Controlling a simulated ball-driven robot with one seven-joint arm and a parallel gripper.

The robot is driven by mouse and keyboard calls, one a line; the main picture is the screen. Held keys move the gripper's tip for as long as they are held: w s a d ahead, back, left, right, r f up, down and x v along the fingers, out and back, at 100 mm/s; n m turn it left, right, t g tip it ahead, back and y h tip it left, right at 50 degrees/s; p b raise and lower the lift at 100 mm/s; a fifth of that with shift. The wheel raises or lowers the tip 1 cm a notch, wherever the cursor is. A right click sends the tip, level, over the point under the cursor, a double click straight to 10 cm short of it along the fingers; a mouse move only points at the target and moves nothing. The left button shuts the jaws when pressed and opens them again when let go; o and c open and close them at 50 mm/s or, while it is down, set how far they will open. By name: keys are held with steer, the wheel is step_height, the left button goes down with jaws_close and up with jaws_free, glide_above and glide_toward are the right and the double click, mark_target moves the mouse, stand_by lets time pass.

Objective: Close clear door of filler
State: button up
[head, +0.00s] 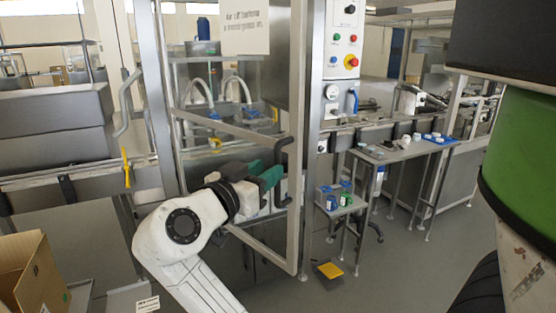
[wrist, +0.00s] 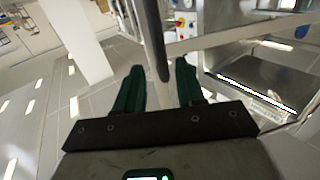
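The filler's clear door has a grey metal frame (head: 297,80) and stands swung out toward me in the head view. A paper sign (head: 245,27) shows on its upper part. A curved black handle (head: 282,148) sits on the door's right upright. My gripper (head: 271,174), with green fingers, is at the handle's lower part. In the wrist view, my gripper (wrist: 160,68) has its two fingers apart, with the dark handle bar (wrist: 152,35) between them. Gaps show on both sides of the bar. My white arm hides the lower left of the door.
A control post with buttons (head: 343,40) stands right of the door. A small side table (head: 335,208) holds blue and green bottles. A yellow foot pedal (head: 330,270) lies on the floor. A cardboard box (head: 30,275) is at lower left. Open floor lies at right centre.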

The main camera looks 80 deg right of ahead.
mark_target(275, 163)
steer(key=x, duration=0.5)
steer(key=shift+d+p, duration=0.35)
steer(key=shift+p, duration=0.05)
jaws_close()
